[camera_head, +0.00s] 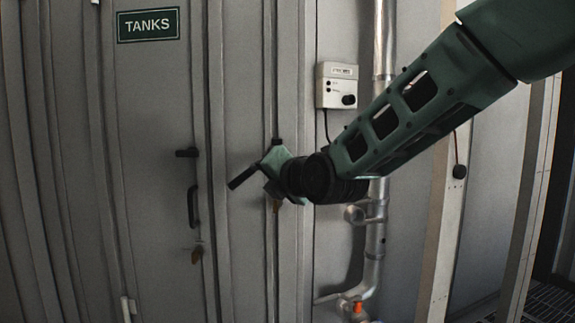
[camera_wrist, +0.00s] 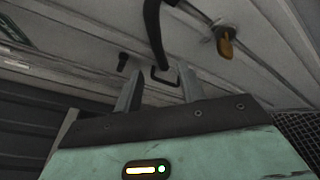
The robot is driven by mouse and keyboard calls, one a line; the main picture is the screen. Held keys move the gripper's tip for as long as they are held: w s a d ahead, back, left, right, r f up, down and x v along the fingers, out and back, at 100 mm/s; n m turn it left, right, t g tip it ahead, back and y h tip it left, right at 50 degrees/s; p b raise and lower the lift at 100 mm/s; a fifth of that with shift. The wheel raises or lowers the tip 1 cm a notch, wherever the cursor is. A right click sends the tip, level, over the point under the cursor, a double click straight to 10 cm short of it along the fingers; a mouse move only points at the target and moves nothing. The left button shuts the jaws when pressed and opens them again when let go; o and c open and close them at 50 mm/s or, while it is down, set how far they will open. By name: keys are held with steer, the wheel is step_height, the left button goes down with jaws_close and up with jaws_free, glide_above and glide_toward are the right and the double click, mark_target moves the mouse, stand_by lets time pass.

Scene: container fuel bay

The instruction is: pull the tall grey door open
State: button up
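The tall grey door (camera_head: 150,110) with a green TANKS sign (camera_head: 148,25) stands shut at the left of the head view.
A white control box (camera_head: 337,86) and a silver pipe (camera_head: 378,240) with an orange valve part (camera_head: 357,307) are right of my gripper. A pale upright post (camera_head: 440,230) stands farther right. A brass lock (camera_wrist: 226,43) shows in the wrist view.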

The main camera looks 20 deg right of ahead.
steer(key=p+v, duration=0.3)
steer(key=v, duration=0.5)
steer(key=shift+c, duration=0.3)
